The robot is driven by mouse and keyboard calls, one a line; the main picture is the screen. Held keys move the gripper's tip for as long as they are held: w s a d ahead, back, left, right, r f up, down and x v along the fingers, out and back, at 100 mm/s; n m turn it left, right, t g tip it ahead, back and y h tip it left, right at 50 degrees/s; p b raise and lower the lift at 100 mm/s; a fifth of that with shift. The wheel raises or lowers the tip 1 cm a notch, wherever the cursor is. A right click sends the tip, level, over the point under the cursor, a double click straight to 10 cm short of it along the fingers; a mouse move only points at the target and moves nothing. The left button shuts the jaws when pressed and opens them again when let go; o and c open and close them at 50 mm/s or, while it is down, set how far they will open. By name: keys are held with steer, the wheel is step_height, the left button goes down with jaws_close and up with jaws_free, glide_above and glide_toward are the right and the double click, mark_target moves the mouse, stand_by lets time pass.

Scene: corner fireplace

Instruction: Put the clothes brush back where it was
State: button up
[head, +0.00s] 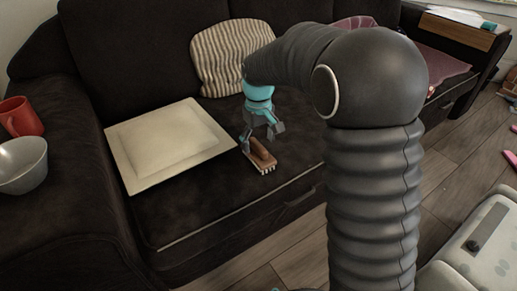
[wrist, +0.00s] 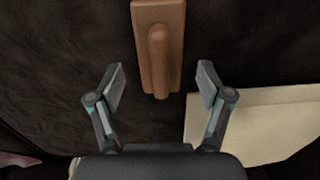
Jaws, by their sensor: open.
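The clothes brush (head: 262,156) lies on the dark sofa seat, bristles down, with its brown wooden back and raised grip facing up. In the wrist view the brush (wrist: 158,45) is at the top centre, its near end reaching the space between the fingertips. My gripper (head: 263,135) is right by the brush in the head view, pointing down. In the wrist view my gripper (wrist: 160,86) has its fingers spread wide, one on each side of the brush's near end, with gaps to both. Nothing is held.
A flat cream square panel (head: 170,143) lies on the seat left of the brush. A striped cushion (head: 231,55) leans on the backrest behind. A red mug (head: 20,117) and a grey bowl (head: 22,163) stand on the left armrest. The seat in front is clear.

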mark_target(259, 144)
step_height(259, 144, up, 7)
steer(key=shift+r+p, duration=0.1)
steer(key=shift+p, duration=0.3)
steer(key=s+d+r+m+t, duration=0.2)
steer(key=s+d+r, duration=0.2)
steer(key=s+d, duration=0.45)
steer(key=s+d+r+m+t, duration=0.25)
steer(key=s+d, duration=0.25)
steer(key=s, duration=0.6)
steer(key=s+d+f+m+t, duration=0.1)
steer(key=s+d+f+m, duration=0.1)
steer(key=s, duration=0.6)
steer(key=shift+s+d, duration=0.35)
steer(key=shift+d, duration=0.2)
